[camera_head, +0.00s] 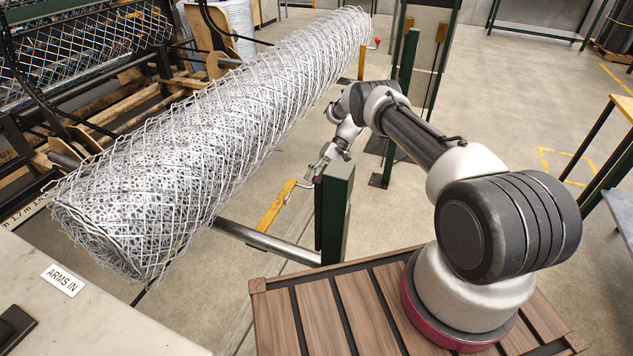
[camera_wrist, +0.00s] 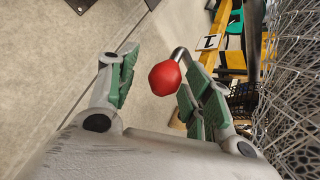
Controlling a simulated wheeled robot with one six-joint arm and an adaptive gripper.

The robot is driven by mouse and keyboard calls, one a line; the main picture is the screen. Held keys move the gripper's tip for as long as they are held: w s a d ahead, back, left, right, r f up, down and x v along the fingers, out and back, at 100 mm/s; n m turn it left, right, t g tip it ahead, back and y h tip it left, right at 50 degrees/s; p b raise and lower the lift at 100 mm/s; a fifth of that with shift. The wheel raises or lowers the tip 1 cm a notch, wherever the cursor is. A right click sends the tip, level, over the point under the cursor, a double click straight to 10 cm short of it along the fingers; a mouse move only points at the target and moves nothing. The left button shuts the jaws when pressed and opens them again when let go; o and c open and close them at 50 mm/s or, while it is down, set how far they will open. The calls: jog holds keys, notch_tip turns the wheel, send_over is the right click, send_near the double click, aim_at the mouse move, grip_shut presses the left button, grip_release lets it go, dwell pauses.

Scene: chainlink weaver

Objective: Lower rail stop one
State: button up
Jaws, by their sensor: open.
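The near yellow rail stop (camera_head: 276,205) stands tilted upward beside the wire mesh roll, above a steel rail. A bent metal crank rod (camera_wrist: 181,54) ends in a red knob (camera_wrist: 165,78). My gripper (camera_head: 318,170) is beside the stop's handle, at its upper right in the head view. In the wrist view my gripper (camera_wrist: 160,68) is open, with green-padded fingers either side of the red knob. The knob is not clamped; whether a pad touches it I cannot tell. A plate marked 1 (camera_wrist: 209,42) shows beyond the rod.
The wire mesh roll (camera_head: 215,135) lies close left of my gripper. A dark green post (camera_head: 335,215) stands just in front of it. A second yellow stop (camera_head: 362,62) with a red knob (camera_head: 377,40) is at the far end. Open floor lies to the right.

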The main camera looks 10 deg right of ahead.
jog(key=v, duration=0.6)
jog(key=shift+w+d+r, duration=0.2)
